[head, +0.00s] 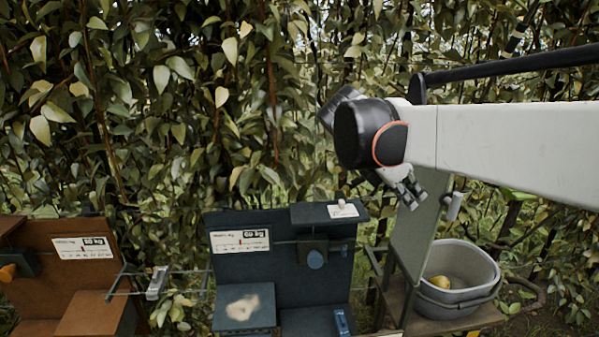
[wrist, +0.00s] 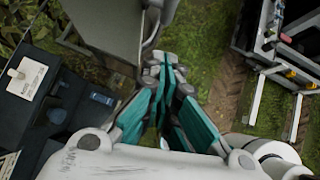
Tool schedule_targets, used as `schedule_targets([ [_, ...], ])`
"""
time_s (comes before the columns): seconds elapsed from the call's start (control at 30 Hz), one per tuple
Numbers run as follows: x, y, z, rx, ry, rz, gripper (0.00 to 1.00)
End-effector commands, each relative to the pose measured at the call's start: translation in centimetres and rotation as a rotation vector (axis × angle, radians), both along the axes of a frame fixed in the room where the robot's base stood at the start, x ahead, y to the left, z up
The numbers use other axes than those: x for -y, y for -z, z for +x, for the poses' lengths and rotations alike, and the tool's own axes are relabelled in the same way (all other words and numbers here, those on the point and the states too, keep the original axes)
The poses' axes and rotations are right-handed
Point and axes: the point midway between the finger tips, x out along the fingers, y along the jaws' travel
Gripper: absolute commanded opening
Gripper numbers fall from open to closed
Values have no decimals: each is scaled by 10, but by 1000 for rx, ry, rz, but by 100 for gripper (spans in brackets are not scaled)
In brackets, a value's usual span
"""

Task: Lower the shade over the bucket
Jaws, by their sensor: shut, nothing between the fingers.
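The grey bucket (head: 460,296) stands on a wooden shelf at the right of the head view, with a yellowish pear (head: 440,282) inside. The shade (head: 420,228) is a grey-green panel standing raised and tilted along the bucket's left side. A pale handle (head: 454,206) sticks out from its right edge. My gripper (head: 412,196) is shut and empty at the shade's upper part. In the wrist view my gripper's fingertips (wrist: 164,66) lie by the corner of the shade (wrist: 112,28), near the handle (wrist: 153,28). I cannot tell whether they touch. The bucket is hidden in the wrist view.
A dark blue scale stand (head: 285,262) is left of the shade, with a brown one (head: 85,268) farther left. A leafy hedge (head: 190,100) fills the back. A frame with coloured parts (wrist: 284,50) stands at the right of the wrist view, beyond open grass.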

Motion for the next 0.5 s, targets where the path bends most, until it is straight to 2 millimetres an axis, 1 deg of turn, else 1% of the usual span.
schedule_targets([
  [0.1, 16, 16, 5, 1, 4, 0, 0],
  [0.33, 46, 48, 12, 1, 3, 1, 0],
  [0.4, 57, 47, 14, 2, 5, 1, 0],
  [0.5, 69, 48, 18, 1, 3, 1, 0],
])
